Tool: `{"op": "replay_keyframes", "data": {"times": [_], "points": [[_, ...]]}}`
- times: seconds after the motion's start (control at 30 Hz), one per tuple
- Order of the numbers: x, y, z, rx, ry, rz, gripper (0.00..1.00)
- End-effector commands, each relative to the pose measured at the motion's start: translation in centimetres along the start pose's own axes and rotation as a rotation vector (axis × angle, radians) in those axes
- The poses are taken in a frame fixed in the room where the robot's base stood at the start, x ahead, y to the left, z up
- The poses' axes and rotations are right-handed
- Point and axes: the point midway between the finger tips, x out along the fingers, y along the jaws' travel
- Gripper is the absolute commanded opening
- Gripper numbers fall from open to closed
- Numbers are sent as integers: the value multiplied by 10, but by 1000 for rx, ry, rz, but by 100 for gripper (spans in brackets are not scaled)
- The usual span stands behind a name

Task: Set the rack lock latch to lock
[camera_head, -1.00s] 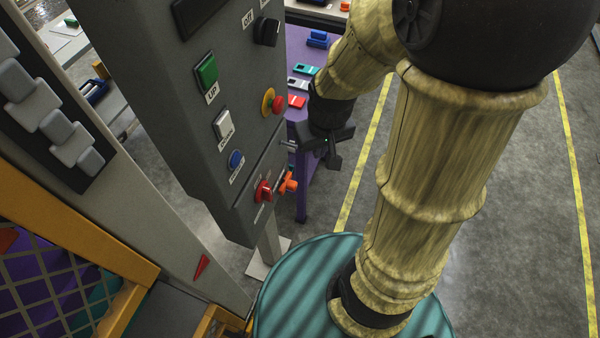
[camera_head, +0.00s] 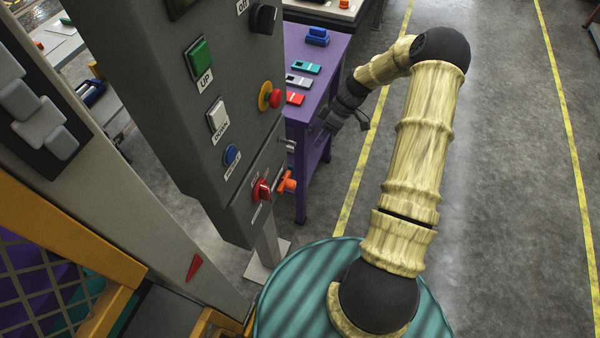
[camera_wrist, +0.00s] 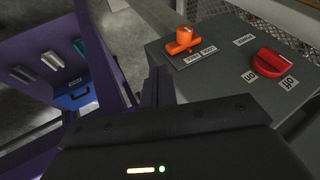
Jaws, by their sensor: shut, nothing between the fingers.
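The orange rack lock latch (camera_head: 287,182) sits low on the side of the grey control cabinet (camera_head: 215,120). My gripper (camera_head: 340,118) is to the right of the cabinet, in front of the purple table and apart from the latch. In the wrist view, its dark fingers (camera_wrist: 155,85) are together and empty, pointing below and left of the latch.
A red rotary knob (camera_head: 261,190) is close to the latch; it also shows in the wrist view (camera_wrist: 270,62). A red emergency button (camera_head: 274,98) is above. The purple table (camera_head: 318,140) with small coloured parts stands behind. Open floor lies right.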

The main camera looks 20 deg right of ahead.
Motion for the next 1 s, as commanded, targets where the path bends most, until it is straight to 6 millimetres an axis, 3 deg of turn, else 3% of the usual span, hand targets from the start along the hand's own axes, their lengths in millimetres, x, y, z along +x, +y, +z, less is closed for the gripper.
{"op": "replay_keyframes", "data": {"times": [0.57, 1.0], "points": [[11, 4, 1, -22, 19, -11, 0], [82, 2, 0, -21, 17, -14, 0]]}}
